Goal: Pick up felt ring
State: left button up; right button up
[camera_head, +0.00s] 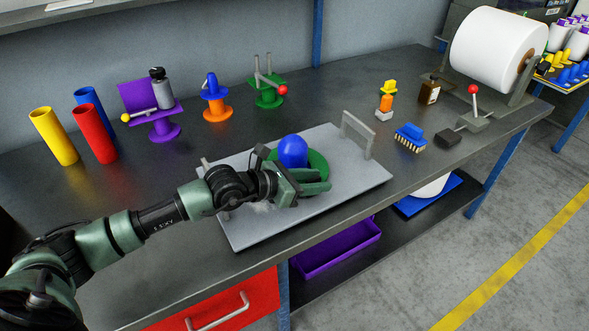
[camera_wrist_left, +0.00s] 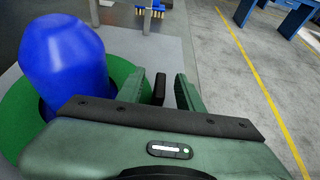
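A flat green ring (camera_head: 322,160), which looks like the felt ring, lies on the grey tray (camera_head: 245,232) around the base of a blue round-topped bobbin (camera_head: 292,151). In the left wrist view the green ring (camera_wrist_left: 18,125) and the blue bobbin (camera_wrist_left: 65,60) are at the left. My left gripper (camera_head: 322,181) is at the near side of the ring, its fingers apart. In the left wrist view a gap shows between the fingers (camera_wrist_left: 162,92), with a dark piece in it that I cannot identify. Whether the fingers touch the ring is unclear. My right gripper is out of view.
Yellow (camera_head: 54,136), red (camera_head: 94,134) and blue tubes stand at the left. Purple (camera_head: 165,130), orange (camera_head: 217,108) and green (camera_head: 267,92) stands are behind the tray. A tray handle (camera_head: 357,133) rises at the right rear. A blue brush (camera_head: 410,136) lies farther right.

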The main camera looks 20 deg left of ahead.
pick_arm(q)
jog(key=x, duration=0.2)
jog(key=shift+w+d, duration=0.15)
jog(key=shift+w, duration=0.05)
grip_shut()
notch_tip(320, 180, up, 20)
jog(key=shift+b, duration=0.35)
dwell(0.3)
jog(key=shift+f, duration=0.1)
